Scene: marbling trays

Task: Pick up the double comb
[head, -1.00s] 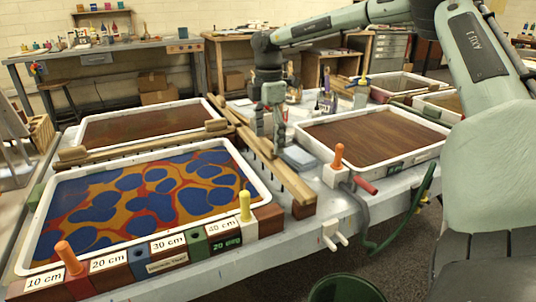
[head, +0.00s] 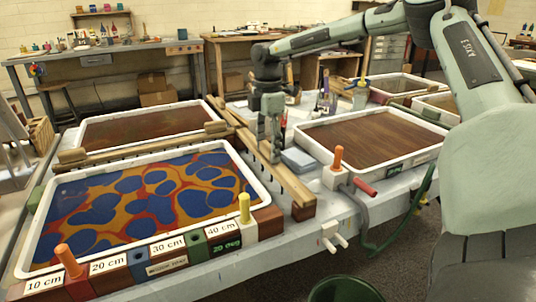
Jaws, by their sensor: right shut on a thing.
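The double comb (head: 290,184) appears as long wooden bars lying lengthwise between the left trays and the right-hand tray. My right gripper (head: 271,157) comes down from above onto its middle and is shut on it. The fingers hide part of the bar there. I cannot see its teeth clearly or tell whether it is clear of its support. My left gripper is not in view.
A tray of blue and orange marbling (head: 262,186) is at front left, with a brown tray (head: 203,104) behind. A toothed wooden bar (head: 145,144) lies between them. Another brown tray (head: 437,152) is at right. Orange and yellow pegs (head: 244,207) stand along the front edge.

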